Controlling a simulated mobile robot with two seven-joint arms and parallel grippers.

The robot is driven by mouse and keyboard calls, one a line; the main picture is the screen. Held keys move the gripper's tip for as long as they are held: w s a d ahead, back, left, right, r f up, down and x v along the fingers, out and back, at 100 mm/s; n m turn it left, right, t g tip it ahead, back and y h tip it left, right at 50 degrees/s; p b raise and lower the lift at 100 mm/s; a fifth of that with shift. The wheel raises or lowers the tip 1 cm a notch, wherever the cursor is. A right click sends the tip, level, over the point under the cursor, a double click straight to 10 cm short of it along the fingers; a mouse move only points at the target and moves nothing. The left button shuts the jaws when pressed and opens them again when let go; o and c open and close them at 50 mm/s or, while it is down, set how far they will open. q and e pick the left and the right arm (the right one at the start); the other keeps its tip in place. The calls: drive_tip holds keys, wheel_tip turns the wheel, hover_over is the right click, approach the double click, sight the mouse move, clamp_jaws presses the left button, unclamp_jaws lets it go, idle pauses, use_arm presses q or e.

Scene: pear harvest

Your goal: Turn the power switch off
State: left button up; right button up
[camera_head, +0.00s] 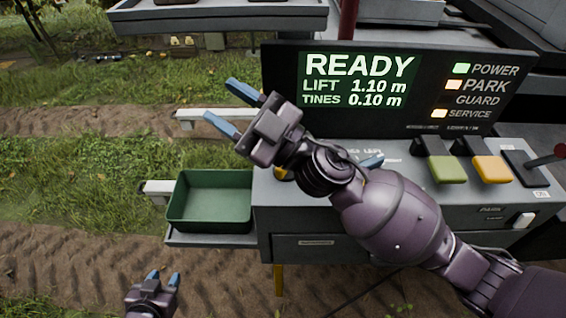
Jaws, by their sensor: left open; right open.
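The grey console (400,215) has a dark display panel (430,60) reading READY, with a green lamp (461,68) lit beside POWER. A small white switch (523,220) sits at the right of the console's front; its label is too small to read, so I cannot tell whether it is the power switch. My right gripper (219,99) is open and empty, left of the display, far from that white switch. Its arm crosses the console and hides part of its top. My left gripper (163,278) is open and empty at the bottom left, below the green tray.
A green tray (210,226) stands at the console's left. A green lever (447,170), a yellow lever (491,169) and a red-knobbed lever (560,151) stand at the right. A partly hidden yellow part (281,173) is beside my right wrist. A grey shelf (215,16) hangs above.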

drive_tip(key=s+a+f+n+g+h, duration=0.3)
drive_tip(key=s+a+n+g, duration=0.25)
drive_tip(key=n+g, duration=0.5)
wheel_tip(320, 180, down, 7)
drive_tip(key=n+g+h, duration=0.2)
drive_tip(key=g+h, duration=0.1)
drive_tip(key=h, duration=0.4)
drive_tip(key=w+d+f+m+t+h, duration=0.1)
drive_tip(key=w+d+h, duration=0.3)
drive_tip(key=w+d+f+t+h, duration=0.1)
drive_tip(key=w+d+t+h, duration=0.1)
drive_tip(key=w+d+h, duration=0.2)
drive_tip(key=w+d+f+m+t+h, duration=0.1)
drive_tip(key=w+d+t+h, duration=0.1)
drive_tip(key=w+d+h, duration=0.1)
drive_tip(key=shift+w+d+f+m+h, duration=0.1)
drive_tip(key=shift+w+d+m+h, duration=0.3)
drive_tip(key=shift+w+d, duration=0.55)
drive_tip(key=shift+f+p, duration=0.6)
drive_tip(key=shift+f, duration=3.1)
drive_tip(key=shift+c, duration=0.3)
